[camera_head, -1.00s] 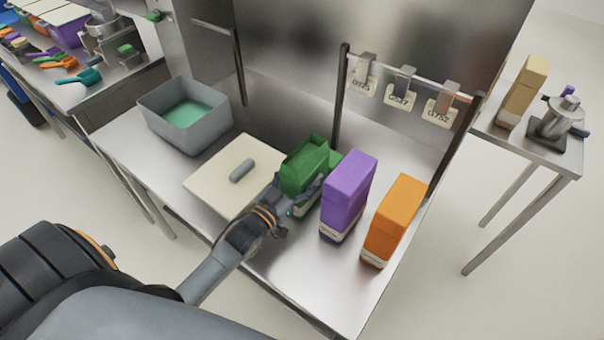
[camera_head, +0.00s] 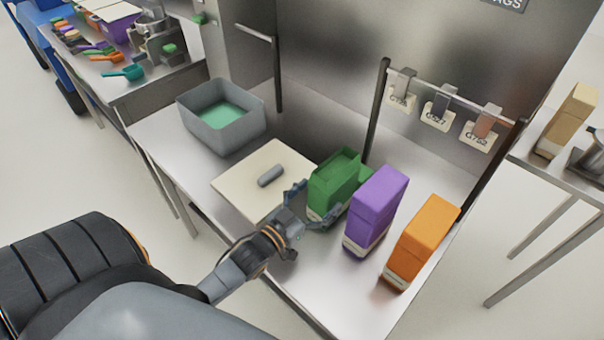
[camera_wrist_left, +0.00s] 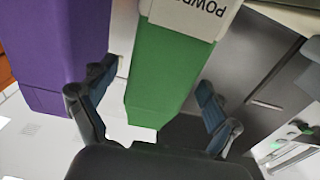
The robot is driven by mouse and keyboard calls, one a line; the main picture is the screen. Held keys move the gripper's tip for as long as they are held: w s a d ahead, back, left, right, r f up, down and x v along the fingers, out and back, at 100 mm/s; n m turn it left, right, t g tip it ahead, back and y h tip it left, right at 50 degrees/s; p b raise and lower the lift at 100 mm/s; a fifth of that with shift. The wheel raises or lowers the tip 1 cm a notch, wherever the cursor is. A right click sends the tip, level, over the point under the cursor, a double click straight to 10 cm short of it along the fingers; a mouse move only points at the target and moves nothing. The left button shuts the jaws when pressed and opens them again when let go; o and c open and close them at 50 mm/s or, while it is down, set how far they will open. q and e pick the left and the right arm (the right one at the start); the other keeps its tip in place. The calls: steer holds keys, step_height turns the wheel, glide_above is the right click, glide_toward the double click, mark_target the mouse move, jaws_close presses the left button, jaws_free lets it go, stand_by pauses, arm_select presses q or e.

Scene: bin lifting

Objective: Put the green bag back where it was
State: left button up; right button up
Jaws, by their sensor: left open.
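The green bag (camera_head: 334,181) stands upright on the steel table, left of the purple bag (camera_head: 377,205), and its top looks open. My left gripper (camera_head: 312,205) is open at the near side of the green bag. In the left wrist view the green bag (camera_wrist_left: 170,70) lies between the two spread fingers of my left gripper (camera_wrist_left: 152,112), with room on both sides. The purple bag (camera_wrist_left: 60,50) is close beside one finger there. My right gripper is not in view.
An orange bag (camera_head: 422,240) stands right of the purple one. A cream board (camera_head: 240,187) with a small grey cylinder (camera_head: 271,175) and a grey bin (camera_head: 196,130) lie to the left. A rail with hanging tags (camera_head: 441,112) stands behind the bags.

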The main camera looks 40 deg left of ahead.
arm_select(q)
steer(key=s+a+b, duration=0.1)
steer(key=s, duration=0.6)
steer(key=shift+s, duration=0.2)
steer(key=shift+f, duration=0.15)
